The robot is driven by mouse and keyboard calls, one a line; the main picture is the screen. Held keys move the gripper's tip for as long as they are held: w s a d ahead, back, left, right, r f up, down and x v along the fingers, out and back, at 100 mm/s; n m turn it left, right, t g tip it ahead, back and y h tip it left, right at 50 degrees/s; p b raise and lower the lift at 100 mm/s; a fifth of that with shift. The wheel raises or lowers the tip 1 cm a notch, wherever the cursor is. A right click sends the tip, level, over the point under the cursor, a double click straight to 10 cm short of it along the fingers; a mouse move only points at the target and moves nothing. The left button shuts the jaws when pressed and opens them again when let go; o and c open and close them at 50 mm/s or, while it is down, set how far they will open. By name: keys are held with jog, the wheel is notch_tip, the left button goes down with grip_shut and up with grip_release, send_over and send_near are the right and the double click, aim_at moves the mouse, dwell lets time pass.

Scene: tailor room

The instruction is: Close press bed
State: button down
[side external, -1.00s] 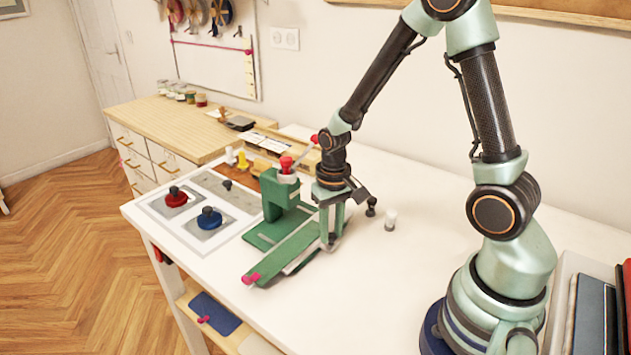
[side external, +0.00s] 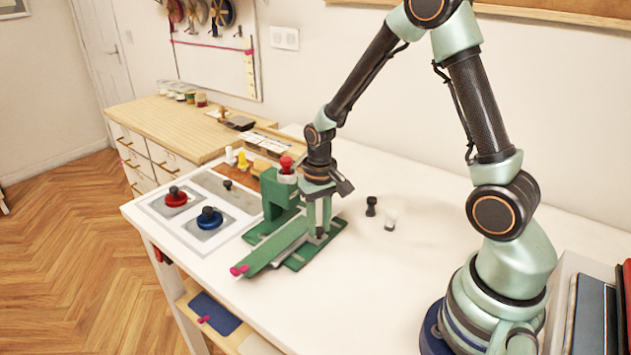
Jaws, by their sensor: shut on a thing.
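The green press (side external: 283,192) stands on the white table, with a red knob (side external: 287,164) on top. Its press bed (side external: 270,250) is a long green slab that lies at a slant in front of the press, over a green base plate (side external: 297,262). The bed's near end has pink ends (side external: 239,270) and sticks out toward the table's front left edge. My gripper (side external: 319,234) points down at the bed's far right end and is shut on the bed. The exact contact is partly hidden by the fingers.
A grey board with a red knob piece (side external: 176,196) and a blue one (side external: 208,218) lies left of the press. A small black piece (side external: 371,206) and a white one (side external: 390,221) stand to the right. The table front right of the press is clear.

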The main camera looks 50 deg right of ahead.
aim_at(318, 228)
jog(key=shift+w, duration=0.15)
jog(key=c, duration=0.6)
grip_release()
jog(key=shift+c, duration=0.2)
jog(key=shift+r, duration=0.1)
notch_tip(318, 228, up, 12)
